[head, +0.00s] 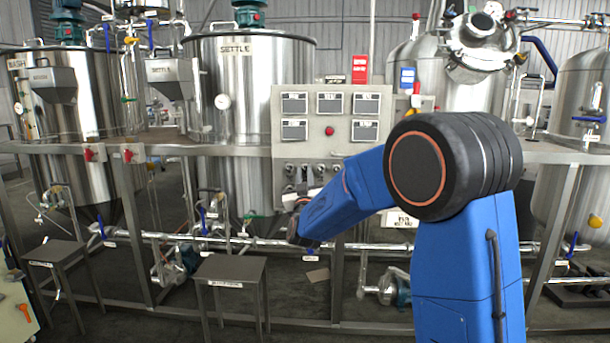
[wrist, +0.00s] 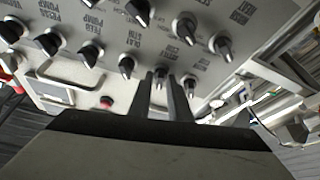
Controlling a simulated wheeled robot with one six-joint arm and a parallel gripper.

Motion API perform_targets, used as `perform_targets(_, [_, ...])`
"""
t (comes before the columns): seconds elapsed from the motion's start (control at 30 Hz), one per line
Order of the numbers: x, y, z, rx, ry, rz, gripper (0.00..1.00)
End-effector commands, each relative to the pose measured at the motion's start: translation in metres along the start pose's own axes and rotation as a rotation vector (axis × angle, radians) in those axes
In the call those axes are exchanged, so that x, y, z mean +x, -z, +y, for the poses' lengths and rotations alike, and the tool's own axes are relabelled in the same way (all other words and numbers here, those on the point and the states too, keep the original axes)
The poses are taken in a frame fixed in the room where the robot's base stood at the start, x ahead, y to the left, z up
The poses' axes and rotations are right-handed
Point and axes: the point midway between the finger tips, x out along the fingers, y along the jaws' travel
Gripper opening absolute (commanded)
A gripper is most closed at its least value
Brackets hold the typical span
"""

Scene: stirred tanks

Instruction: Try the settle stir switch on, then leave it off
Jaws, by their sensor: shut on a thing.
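The grey control panel (head: 350,150) stands in the middle of the head view, with a row of switches low on it. In the wrist view the panel (wrist: 215,75) shows upside down, with several black lever switches and labels. My gripper (wrist: 165,78) is at the panel, its two dark fingers shut on one switch (wrist: 160,75). I cannot read that switch's label, so I cannot tell if it is the settle stir switch, nor whether it is on or off. In the head view my arm's end covers the lower left part of the panel. The settle tank (head: 245,85) stands behind.
Close to the held switch are another switch (wrist: 190,85) and a switch (wrist: 126,67) on the other side. A red button (wrist: 106,101) and a handle (wrist: 65,75) are also near. Pipes, a rail and small stools (head: 230,268) stand below the panel.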

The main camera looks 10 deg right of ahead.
Motion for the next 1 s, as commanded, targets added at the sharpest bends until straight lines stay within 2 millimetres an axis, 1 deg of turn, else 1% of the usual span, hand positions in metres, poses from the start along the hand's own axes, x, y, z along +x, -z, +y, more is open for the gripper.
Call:
perform_targets(0.3, [-0.0001,0.0004,-0.0036,0.277,-0.113,0.000,0.00])
perform_targets(0.6, [0.0003,0.0013,-0.0047,0.509,-0.211,0.000,0.00])
perform_targets(0.8, [0.0005,0.0020,-0.0050,0.618,-0.256,0.001,0.00])
perform_targets(1.0, [0.0008,0.0020,-0.0048,0.682,-0.283,0.001,0.00])
